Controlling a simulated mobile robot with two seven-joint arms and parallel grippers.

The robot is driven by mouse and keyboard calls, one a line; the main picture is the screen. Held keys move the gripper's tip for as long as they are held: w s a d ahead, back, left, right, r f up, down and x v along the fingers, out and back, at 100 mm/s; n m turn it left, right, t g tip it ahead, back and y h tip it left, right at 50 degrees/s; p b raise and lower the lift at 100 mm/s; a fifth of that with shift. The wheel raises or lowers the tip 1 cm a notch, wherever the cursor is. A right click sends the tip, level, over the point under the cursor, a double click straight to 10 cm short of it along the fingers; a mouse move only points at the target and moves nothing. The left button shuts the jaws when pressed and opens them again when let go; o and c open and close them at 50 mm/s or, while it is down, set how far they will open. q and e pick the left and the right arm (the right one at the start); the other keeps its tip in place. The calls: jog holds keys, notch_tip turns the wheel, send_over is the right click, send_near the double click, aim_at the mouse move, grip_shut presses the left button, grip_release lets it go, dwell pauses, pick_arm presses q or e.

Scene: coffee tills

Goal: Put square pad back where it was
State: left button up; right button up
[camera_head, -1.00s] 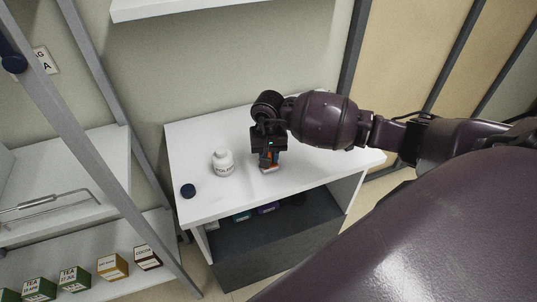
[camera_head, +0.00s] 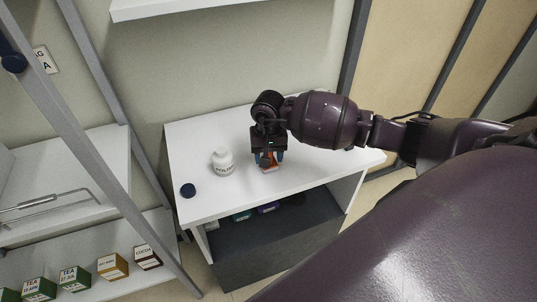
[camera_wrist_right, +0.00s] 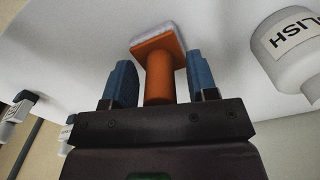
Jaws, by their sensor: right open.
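The square pad (camera_wrist_right: 158,45) is an orange square plate with a pale pad face and an orange round handle. It stands on the white table top (camera_head: 320,165). My right gripper (camera_wrist_right: 152,85) has its blue fingers spread on both sides of the handle, with gaps visible in the right wrist view. In the head view my right gripper (camera_head: 269,158) is over the pad (camera_head: 269,169) and partly hides it. My left gripper is not in view.
A white polish bottle (camera_head: 223,162) stands left of the pad; it also shows in the right wrist view (camera_wrist_right: 290,55). A dark blue round cap (camera_head: 188,190) lies at the table's left front. A shelf with tea and cocoa boxes (camera_head: 113,266) stands at left. The table's front is clear.

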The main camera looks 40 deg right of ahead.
notch_tip(320, 180, up, 12)
jog(key=shift+r+b, duration=0.1)
jog(key=shift+b, duration=0.4)
jog(key=shift+a, duration=0.1)
